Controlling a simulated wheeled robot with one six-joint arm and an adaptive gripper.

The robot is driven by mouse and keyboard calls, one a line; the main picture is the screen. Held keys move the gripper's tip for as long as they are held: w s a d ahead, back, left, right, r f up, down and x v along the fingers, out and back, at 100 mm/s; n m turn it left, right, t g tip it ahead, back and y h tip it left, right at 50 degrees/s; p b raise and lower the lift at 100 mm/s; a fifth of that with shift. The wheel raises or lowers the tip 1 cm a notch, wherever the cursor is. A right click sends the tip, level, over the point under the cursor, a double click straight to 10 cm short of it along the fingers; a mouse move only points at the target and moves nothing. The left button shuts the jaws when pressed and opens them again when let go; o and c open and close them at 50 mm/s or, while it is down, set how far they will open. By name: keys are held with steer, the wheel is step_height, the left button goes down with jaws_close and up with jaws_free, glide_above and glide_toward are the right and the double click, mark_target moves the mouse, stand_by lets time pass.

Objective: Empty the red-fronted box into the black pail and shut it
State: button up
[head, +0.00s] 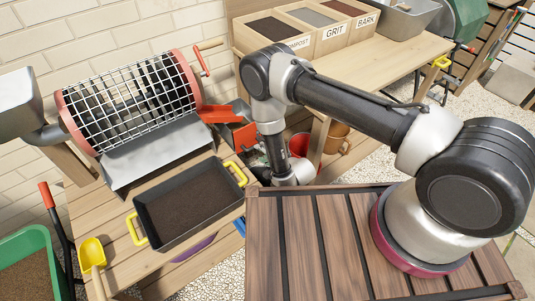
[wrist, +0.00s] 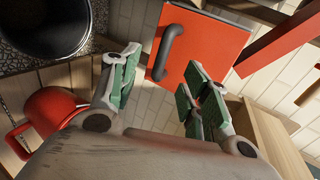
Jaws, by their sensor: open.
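The red-fronted box shows in the wrist view as a flat red front (wrist: 203,45) with a dark curved handle (wrist: 164,58). My gripper (wrist: 162,76) is open, its green-padded fingers spread on either side of the handle's lower end in the picture; I cannot tell whether they touch it. In the head view a red panel (head: 246,137) shows left of my arm and looks like the same front. The black pail (wrist: 47,22) is at the upper left of the wrist view, partly cut off. The box's inside is hidden.
A mesh drum (head: 130,100) and a dark tray of soil (head: 190,203) with yellow handles stand on the left bench. A red vessel (wrist: 55,108) lies left of my gripper in the wrist view. Labelled bins (head: 333,36) stand on the back bench; a slatted wooden top (head: 315,240) is in front.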

mark_target(252, 140)
steer(key=shift+x, duration=3.75)
steer(key=shift+r, duration=0.1)
steer(key=shift+c, duration=0.4)
steer(key=shift+s, duration=0.1)
jaws_close()
